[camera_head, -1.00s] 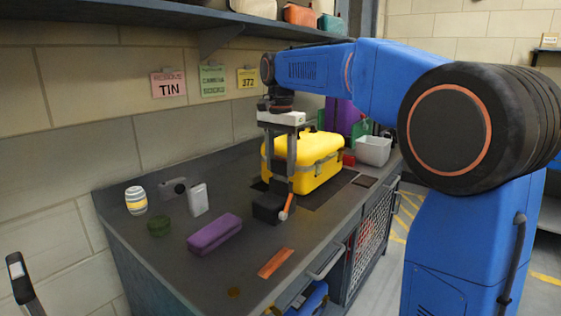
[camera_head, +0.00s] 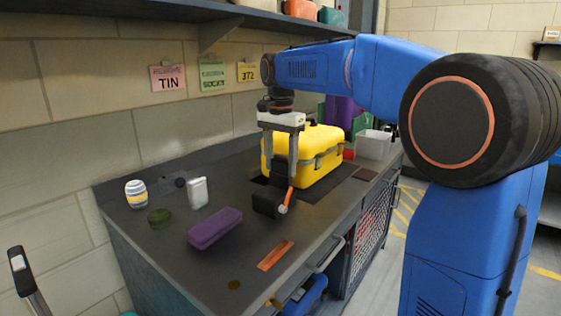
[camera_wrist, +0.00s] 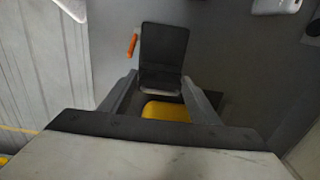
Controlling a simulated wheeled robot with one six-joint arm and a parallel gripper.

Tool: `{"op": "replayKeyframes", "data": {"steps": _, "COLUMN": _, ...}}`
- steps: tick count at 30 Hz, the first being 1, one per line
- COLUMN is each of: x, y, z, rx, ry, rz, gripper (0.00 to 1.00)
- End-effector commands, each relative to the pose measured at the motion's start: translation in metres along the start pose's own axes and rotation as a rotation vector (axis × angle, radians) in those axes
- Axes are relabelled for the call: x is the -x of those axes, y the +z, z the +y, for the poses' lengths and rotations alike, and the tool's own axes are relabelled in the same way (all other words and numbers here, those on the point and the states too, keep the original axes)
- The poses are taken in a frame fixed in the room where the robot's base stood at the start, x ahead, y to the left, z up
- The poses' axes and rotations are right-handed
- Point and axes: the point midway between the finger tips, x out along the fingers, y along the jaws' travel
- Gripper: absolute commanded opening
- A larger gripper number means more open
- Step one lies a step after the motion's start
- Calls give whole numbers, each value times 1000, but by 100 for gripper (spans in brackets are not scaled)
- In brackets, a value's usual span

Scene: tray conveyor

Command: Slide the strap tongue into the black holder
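The black holder (camera_head: 268,204) sits on the grey bench in front of the yellow case. A short orange piece (camera_head: 288,198) stands tilted at its right side; in the wrist view it shows left of the dark holder (camera_wrist: 163,55). A flat orange strip (camera_head: 275,255) lies apart near the bench's front edge. I cannot tell which orange piece is the strap tongue. My gripper (camera_head: 281,183) points down over the holder, its fingers spread. In the wrist view they flank the holder's near part; contact is unclear.
The yellow case (camera_head: 325,150) stands close behind my gripper. A purple case (camera_head: 214,229), a green tin (camera_head: 160,218), a white box (camera_head: 197,192) and a striped jar (camera_head: 136,194) are at left. A white bin (camera_head: 374,146) stands at back right. The bench's front middle is mostly clear.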

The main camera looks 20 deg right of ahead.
Motion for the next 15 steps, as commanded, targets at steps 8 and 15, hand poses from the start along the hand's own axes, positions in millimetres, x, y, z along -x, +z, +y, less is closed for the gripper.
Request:
{"op": "replayKeyframes", "data": {"steps": 8, "x": 0, "y": 0, "z": 0, "rx": 0, "ry": 0, "rz": 0, "gripper": 70}}
{"op": "replayKeyframes", "data": {"steps": 15, "x": 12, "y": 0, "z": 0, "rx": 0, "ry": -1, "rz": 1, "gripper": 70}}
